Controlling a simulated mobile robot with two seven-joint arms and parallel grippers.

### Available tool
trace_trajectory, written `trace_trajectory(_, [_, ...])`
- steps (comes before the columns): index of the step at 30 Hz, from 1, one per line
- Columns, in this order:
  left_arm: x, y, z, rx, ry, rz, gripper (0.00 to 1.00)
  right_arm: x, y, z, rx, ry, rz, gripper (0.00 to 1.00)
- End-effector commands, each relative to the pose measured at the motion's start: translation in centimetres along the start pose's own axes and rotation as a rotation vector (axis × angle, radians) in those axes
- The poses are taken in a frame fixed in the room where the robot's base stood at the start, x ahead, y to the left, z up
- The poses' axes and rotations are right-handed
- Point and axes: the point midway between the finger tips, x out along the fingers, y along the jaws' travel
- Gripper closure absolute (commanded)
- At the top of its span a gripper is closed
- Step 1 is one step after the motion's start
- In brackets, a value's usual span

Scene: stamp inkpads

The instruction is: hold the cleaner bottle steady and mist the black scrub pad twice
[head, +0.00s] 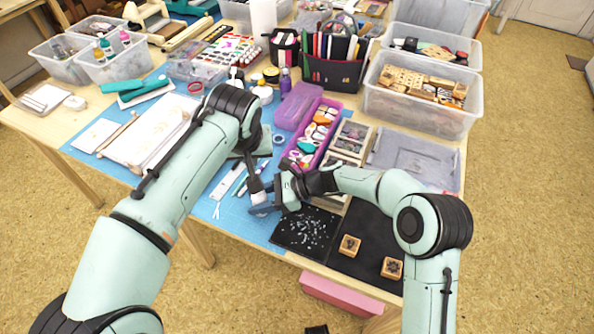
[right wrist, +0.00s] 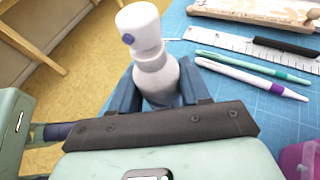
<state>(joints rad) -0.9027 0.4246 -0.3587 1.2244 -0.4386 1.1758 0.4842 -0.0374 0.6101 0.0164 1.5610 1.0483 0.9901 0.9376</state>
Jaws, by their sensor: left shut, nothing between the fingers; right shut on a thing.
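The cleaner bottle (right wrist: 160,82), white with a rounded cap and a small blue-purple dot, is between the fingers of my right gripper (right wrist: 162,92). In the head view my right gripper (head: 268,204) is near the table's front edge, left of the black pad; the bottle is largely hidden there. My left gripper (head: 256,187) points down just above the right one, shut and empty; its fingertips are hard to make out, and I cannot tell if it touches the bottle. The black scrub pad (head: 306,231), strewn with pale bluish specks, lies flat at the front edge.
Right of the pad, a dark mat (head: 350,268) holds two wooden stamps (head: 349,246). Pens and a ruler (right wrist: 228,40) lie on the blue cutting mat (head: 234,222). A purple tray (head: 303,157) of inkpads and clear bins (head: 423,110) stand behind.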

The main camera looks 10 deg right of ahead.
Motion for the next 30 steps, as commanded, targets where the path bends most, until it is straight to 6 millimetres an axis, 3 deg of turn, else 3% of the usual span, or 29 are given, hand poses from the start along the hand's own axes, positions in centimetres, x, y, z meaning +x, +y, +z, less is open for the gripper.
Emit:
trace_trajectory(2, [0.0, 0.0, 0.0, 0.000, 0.000, 0.000, 1.00, 0.0, 0.0, 0.0, 0.000, 0.000, 0.000, 0.88])
trace_trajectory(3, [0.0, 0.0, 0.0, 0.000, 0.000, 0.000, 1.00, 0.0, 0.0, 0.0, 0.000, 0.000, 0.000, 0.47])
trace_trajectory(5, [0.0, 0.0, 0.0, 0.000, 0.000, 0.000, 1.00, 0.0, 0.0, 0.0, 0.000, 0.000, 0.000, 0.28])
trace_trajectory(6, [0.0, 0.0, 0.0, 0.000, 0.000, 0.000, 1.00, 0.0, 0.0, 0.0, 0.000, 0.000, 0.000, 0.24])
trace_trajectory(17, [0.0, 0.0, 0.0, 0.000, 0.000, 0.000, 1.00, -0.6, -0.1, 0.0, 0.000, 0.001, -0.002, 0.24])
trace_trajectory(30, [0.0, 0.0, 0.0, 0.000, 0.000, 0.000, 1.00, -9.1, -0.1, 0.0, 0.000, 0.001, -0.004, 0.24])
